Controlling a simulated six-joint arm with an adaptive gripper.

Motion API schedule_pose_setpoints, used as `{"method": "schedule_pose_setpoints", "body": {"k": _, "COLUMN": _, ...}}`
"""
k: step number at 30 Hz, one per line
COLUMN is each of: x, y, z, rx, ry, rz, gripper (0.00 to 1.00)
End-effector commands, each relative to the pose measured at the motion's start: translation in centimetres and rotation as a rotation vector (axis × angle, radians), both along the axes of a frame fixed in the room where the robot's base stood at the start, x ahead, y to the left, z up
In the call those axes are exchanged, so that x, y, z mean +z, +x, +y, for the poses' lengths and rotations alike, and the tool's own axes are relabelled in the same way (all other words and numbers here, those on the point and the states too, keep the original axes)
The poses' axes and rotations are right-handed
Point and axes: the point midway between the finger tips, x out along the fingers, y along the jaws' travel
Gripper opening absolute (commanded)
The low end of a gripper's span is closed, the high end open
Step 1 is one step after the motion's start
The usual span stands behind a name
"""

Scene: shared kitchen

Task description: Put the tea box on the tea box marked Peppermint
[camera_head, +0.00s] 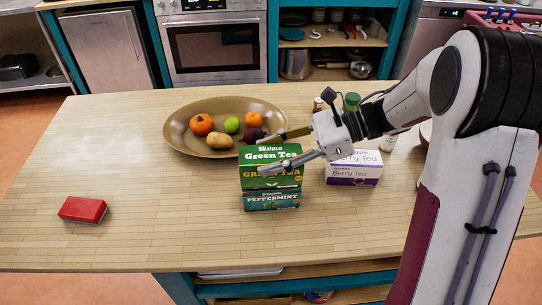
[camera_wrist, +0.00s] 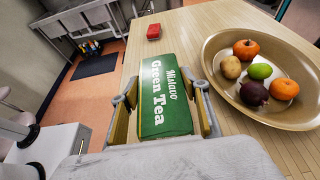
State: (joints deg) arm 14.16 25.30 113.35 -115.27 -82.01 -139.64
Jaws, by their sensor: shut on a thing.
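A green tea box (camera_head: 262,178) labelled Green Tea sits over a teal tea box marked Peppermint (camera_head: 271,201) in the head view. The two look stacked; I cannot tell whether they touch. My gripper (camera_head: 266,155) reaches in from the right and is shut on the green tea box, one finger on the far side and one on the near side. In the wrist view the green tea box (camera_wrist: 164,95) lies between both fingers (camera_wrist: 166,120). The Peppermint box is hidden there.
A white and purple Berry Tea box (camera_head: 354,170) stands to the right. An oval bowl (camera_head: 180,138) of fruit and vegetables is behind. A red box (camera_head: 83,209) lies at the left. Small jars stand behind the gripper.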

Motion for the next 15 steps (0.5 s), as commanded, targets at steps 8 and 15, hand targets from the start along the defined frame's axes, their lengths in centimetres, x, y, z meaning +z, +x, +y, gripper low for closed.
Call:
{"method": "schedule_pose_setpoints", "body": {"k": 8, "x": -0.90, "y": -0.01, "z": 0.01, "rx": 0.000, "ry": 0.001, "rz": -0.001, "gripper": 0.21}}
{"method": "schedule_pose_setpoints", "body": {"k": 15, "x": -1.03, "y": -0.01, "z": 0.01, "rx": 0.000, "ry": 0.001, "rz": 0.000, "gripper": 0.21}}
